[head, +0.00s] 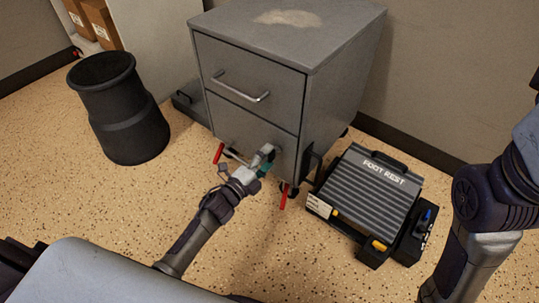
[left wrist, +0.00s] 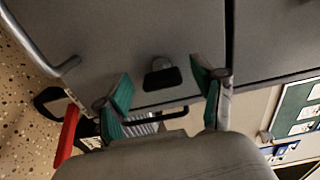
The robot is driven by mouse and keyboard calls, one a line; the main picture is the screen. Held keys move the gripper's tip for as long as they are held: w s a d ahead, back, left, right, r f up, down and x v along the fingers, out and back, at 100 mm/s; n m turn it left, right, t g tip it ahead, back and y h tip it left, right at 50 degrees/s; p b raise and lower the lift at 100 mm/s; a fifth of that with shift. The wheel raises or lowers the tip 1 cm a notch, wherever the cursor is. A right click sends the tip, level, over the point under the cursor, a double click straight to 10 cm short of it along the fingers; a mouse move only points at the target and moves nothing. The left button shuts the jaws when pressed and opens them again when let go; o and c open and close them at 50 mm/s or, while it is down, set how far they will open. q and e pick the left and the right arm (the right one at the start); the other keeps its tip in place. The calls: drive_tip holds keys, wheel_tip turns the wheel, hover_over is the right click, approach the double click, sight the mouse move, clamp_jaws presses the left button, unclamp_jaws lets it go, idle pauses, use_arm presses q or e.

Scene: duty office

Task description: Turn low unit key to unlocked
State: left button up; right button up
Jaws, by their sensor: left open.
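The low unit (head: 250,60) is a grey two-drawer cabinet against the wall in the head view. The key (left wrist: 162,76), small and dark, stands out from its grey front in the left wrist view. My left gripper (head: 264,160) is at the right part of the lower drawer front and hides the key in the head view. In the left wrist view the green-padded fingers of the left gripper (left wrist: 163,84) are apart, with the key between and just beyond their tips. I cannot tell whether they touch it. My right gripper is out of view.
A ribbed foot rest (head: 370,195) stands right of the cabinet, a black bin (head: 118,110) to the left. A bar handle (head: 240,88) crosses the upper drawer.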

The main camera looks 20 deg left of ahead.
use_arm(q)
drive_tip(key=v, duration=1)
drive_tip(key=shift+s, duration=0.2)
drive_tip(key=shift+a+r, duration=0.1)
